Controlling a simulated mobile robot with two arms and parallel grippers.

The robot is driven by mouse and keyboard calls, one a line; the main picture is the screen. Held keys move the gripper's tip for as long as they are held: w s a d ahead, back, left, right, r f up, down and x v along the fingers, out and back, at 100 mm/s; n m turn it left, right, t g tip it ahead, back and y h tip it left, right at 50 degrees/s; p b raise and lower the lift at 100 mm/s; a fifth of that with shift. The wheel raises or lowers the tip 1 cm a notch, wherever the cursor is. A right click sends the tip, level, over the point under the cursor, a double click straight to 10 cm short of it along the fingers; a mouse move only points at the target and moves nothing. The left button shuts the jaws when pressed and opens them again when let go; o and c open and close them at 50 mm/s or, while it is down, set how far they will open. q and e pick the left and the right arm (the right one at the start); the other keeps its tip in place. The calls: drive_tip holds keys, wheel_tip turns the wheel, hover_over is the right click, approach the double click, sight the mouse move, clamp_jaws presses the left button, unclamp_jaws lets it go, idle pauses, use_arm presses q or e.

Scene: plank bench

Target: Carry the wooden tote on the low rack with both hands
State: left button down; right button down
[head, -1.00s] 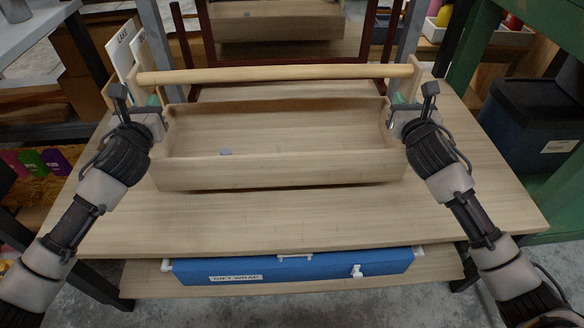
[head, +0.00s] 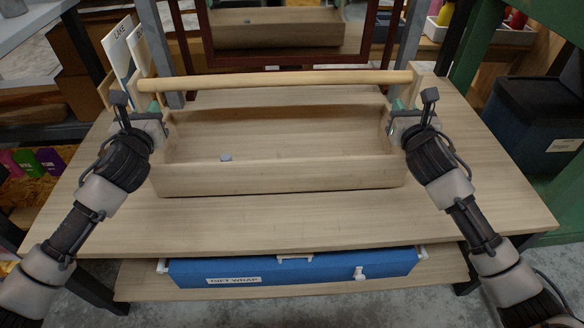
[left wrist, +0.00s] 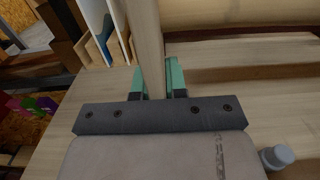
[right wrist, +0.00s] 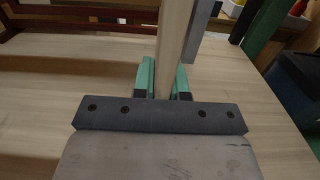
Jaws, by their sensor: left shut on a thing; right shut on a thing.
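The wooden tote (head: 280,178) is a long open box with a round bar handle (head: 280,79) running between its two end boards. It is over the plank bench top, level; I cannot tell whether it touches the boards. A small grey object (head: 226,157) lies inside it. My left gripper (head: 152,112) is shut on the left end board, whose edge shows between the green fingers in the left wrist view (left wrist: 158,78). My right gripper (head: 398,112) is shut on the right end board, also seen between the fingers in the right wrist view (right wrist: 163,80).
The bench top (head: 290,225) is bare in front of the tote. A blue gift wrap box (head: 310,268) sits on the shelf below. A dark red framed mirror (head: 280,50) stands behind. Card folders (head: 130,52) stand at the back left, a dark bin (head: 535,125) at the right.

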use_arm(q)
drive_tip(key=shift+f+b, duration=0.65)
use_arm(e)
drive_tip(key=shift+f, duration=0.6)
use_arm(q)
drive_tip(key=c, duration=1.6)
unclamp_jaws()
drive_tip(key=shift+f, duration=0.15)
use_arm(e)
drive_tip(key=c, duration=1.6)
unclamp_jaws()
drive_tip(key=shift+f, duration=0.2)
use_arm(q)
drive_tip(key=o, duration=0.4)
use_arm(e)
drive_tip(key=o, duration=0.4)
drive_tip(key=shift+r, duration=0.1)
use_arm(q)
drive_tip(key=shift+o, duration=0.2)
use_arm(e)
drive_tip(key=shift+o, duration=0.2)
drive_tip(key=shift+s, duration=0.1)
use_arm(q)
drive_tip(key=s, duration=1.2)
use_arm(e)
drive_tip(key=s, duration=1.2)
